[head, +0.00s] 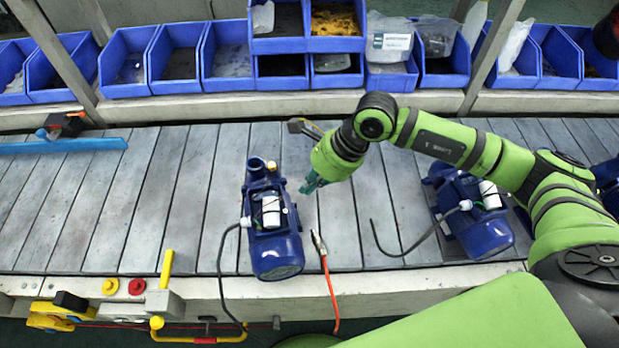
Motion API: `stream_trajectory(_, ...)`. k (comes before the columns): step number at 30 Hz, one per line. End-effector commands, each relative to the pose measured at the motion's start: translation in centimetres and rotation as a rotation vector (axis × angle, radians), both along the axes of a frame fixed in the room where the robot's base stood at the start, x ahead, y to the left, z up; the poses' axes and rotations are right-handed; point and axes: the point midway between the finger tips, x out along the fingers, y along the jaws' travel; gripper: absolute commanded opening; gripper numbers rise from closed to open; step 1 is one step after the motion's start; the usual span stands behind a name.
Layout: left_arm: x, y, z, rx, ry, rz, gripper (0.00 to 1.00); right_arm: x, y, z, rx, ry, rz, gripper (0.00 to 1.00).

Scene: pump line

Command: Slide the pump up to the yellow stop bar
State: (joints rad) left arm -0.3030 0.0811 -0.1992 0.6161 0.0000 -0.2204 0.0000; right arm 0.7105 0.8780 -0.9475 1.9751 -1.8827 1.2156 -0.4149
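A blue pump (272,222) with a white cylinder on its side stands on the slatted conveyor, near the middle of the head view. A black cable runs from it over the front edge. My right gripper (308,186) is just right of the pump's upper part, with its teal fingertips pointing toward it. A small gap seems to show between them, and whether the fingers are open or shut is unclear. My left gripper is not in view.
A second blue pump (473,212) stands on the right under my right arm. An orange hose (329,285) hangs over the front edge beside the first pump. A blue bar (65,146) lies far left. Blue bins (125,68) line the back shelf. Buttons (137,287) sit on the front rail.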

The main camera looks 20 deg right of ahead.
Motion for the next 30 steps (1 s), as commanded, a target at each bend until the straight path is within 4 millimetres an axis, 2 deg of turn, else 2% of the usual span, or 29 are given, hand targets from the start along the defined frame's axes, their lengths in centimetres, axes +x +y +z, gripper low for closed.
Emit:
stream_trajectory(1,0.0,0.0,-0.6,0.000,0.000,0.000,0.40,-0.1,0.0,-1.0,0.000,0.002,0.000,0.00)
stream_trajectory(14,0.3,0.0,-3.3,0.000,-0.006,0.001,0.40,-0.1,0.1,-6.2,0.002,0.002,0.000,0.00)
stream_trajectory(30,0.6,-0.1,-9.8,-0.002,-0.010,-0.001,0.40,0.0,0.1,-12.8,0.002,0.000,0.000,0.00)
